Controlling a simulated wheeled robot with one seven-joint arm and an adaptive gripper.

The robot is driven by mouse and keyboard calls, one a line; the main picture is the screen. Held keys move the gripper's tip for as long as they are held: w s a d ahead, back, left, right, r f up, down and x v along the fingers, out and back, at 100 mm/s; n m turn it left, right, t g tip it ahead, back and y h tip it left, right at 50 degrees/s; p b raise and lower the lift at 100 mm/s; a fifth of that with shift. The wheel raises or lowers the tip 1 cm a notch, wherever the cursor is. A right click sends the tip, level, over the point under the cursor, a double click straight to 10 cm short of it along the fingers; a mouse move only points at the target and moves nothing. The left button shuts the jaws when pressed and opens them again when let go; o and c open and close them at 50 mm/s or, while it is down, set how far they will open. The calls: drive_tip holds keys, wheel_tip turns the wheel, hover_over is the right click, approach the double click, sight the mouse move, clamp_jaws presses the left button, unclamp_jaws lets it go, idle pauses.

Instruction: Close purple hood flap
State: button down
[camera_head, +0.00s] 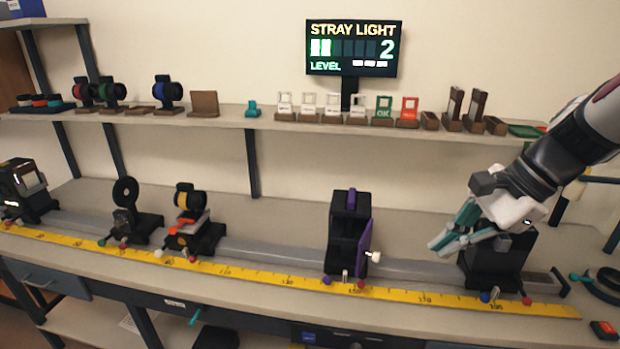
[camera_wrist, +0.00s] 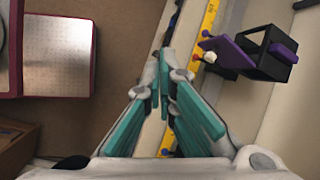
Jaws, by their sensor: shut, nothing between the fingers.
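The hood (camera_head: 343,235) is a black open-frame box on a rail carrier, with a purple strip along its top. Its purple flap (camera_head: 364,248) is on the right side, with a pale knob (camera_head: 374,257). In the wrist view the hood (camera_wrist: 262,58) is at upper right, and the flap (camera_wrist: 232,54) juts out at an angle, standing open. My gripper (camera_head: 441,243), with teal fingers, is right of the flap and apart from it. In the wrist view the fingers (camera_wrist: 164,62) come together, shut and empty, left of the knob (camera_wrist: 210,57).
A yellow ruler (camera_head: 255,278) runs along the bench front beside a grey rail (camera_head: 280,254). A black unit (camera_head: 497,262) stands on the rail behind my gripper. Other optics carriers, including a yellow-ringed one (camera_head: 190,200), stand left. The rail between hood and gripper is clear.

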drive_tip(key=w+d+f+m+t+y+b, duration=0.2)
drive_tip(key=w+d+f+m+b, duration=0.2)
drive_tip(key=w+d+f+m, duration=0.5)
drive_tip(key=w+a+f+n, duration=0.1)
drive_tip(key=w+a+f, duration=0.3)
drive_tip(key=a+f, duration=0.3)
drive_tip(key=shift+w+a+f+n+b, duration=0.35)
drive_tip(key=shift+a+b, duration=0.1)
drive_tip(key=shift+a, duration=1.45)
